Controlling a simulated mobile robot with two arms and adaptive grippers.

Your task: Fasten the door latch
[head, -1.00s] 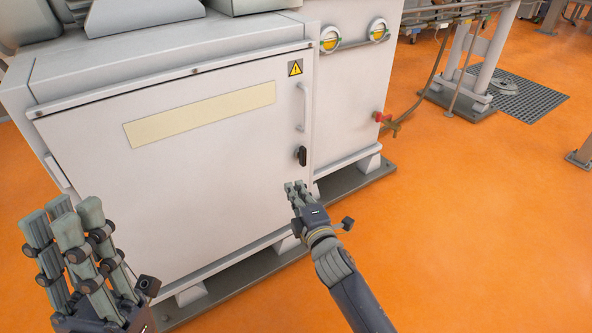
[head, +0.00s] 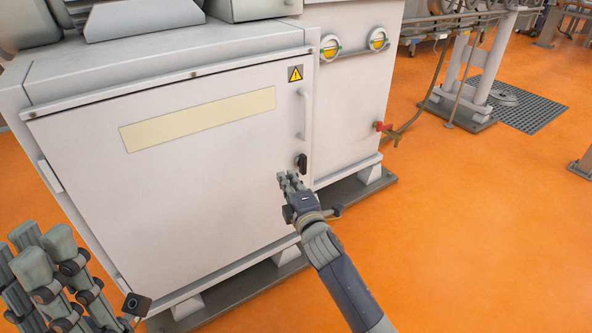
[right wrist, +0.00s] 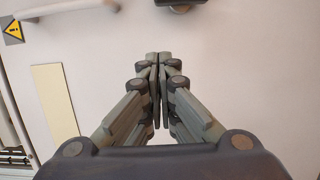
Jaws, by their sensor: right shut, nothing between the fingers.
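The door (head: 180,180) is a large grey-white cabinet panel that looks closed. Its black latch (head: 301,162) sits near the right edge, below a pale vertical handle (head: 304,115). In the right wrist view the dark latch (right wrist: 181,8) shows cut off at the top edge. My right gripper (head: 289,178) is shut and empty, just below and left of the latch, apart from it. The right wrist view shows its fingers (right wrist: 158,62) pressed together in front of the door. My left gripper (head: 45,260) is at the lower left, its fingers upright and spread, holding nothing visible.
A yellow warning sign (head: 295,74) and a beige label strip (head: 198,118) are on the door. A red valve (head: 383,126) sticks out right of the cabinet. The orange floor (head: 470,240) at the right is clear.

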